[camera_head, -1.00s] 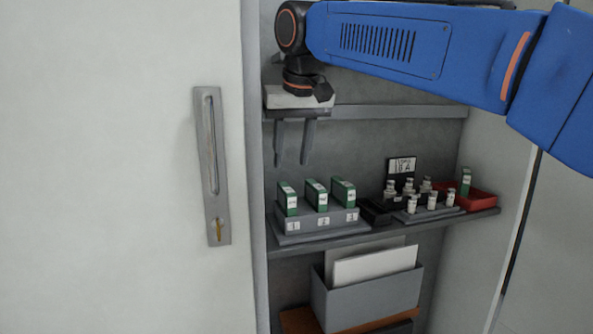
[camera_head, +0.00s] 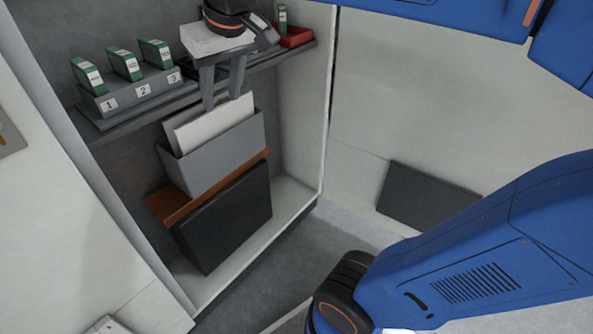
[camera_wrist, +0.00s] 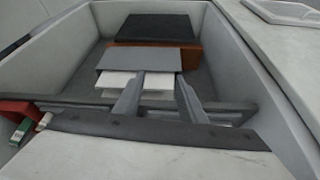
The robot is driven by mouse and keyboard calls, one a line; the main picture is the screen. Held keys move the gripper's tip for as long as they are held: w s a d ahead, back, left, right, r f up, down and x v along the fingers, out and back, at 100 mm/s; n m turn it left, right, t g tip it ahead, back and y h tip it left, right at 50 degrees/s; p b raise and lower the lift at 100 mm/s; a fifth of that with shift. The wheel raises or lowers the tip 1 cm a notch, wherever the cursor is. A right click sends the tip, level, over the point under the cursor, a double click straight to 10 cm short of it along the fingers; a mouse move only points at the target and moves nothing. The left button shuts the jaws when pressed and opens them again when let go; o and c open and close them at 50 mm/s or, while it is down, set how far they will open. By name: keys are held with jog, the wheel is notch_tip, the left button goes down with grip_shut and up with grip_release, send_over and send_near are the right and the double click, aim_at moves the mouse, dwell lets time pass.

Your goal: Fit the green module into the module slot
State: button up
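Three green modules with white labels, including module 1 (camera_head: 87,74), module 2 (camera_head: 125,64) and module 3 (camera_head: 157,53), stand in a grey rack (camera_head: 127,98) numbered 1 to 3. Another green module (camera_head: 282,17) stands in a red tray (camera_head: 299,37) farther right on the shelf; the wrist view shows the tray (camera_wrist: 14,109) and module (camera_wrist: 20,130) at lower left. My gripper (camera_head: 222,101) is open and empty, right of the rack, with its fingers pointing down in front of the shelf. Its separated fingers (camera_wrist: 159,80) also show in the wrist view. I cannot make out an empty module slot.
A grey file box (camera_head: 222,150) with white sheets stands below my fingers, on an orange-brown board (camera_head: 166,203) above a dark panel (camera_head: 228,219). The cabinet's right wall (camera_head: 303,115) bounds the shelf. My wrist hides the middle of the shelf.

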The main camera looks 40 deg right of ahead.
jog(key=s+d+f, duration=0.4)
jog(key=s+f, duration=0.3)
jog(key=f, duration=0.2)
jog(key=s+d+f+m, duration=0.1)
jog(key=s+d+f, duration=0.3)
jog(key=f, duration=0.5)
jog(key=s, duration=0.2)
jog(key=shift+s+d+f+m+h, duration=0.15)
jog(key=shift+s+f+m+h, duration=0.15)
jog(key=shift+s, duration=0.1)
jog(key=shift+r, duration=0.1)
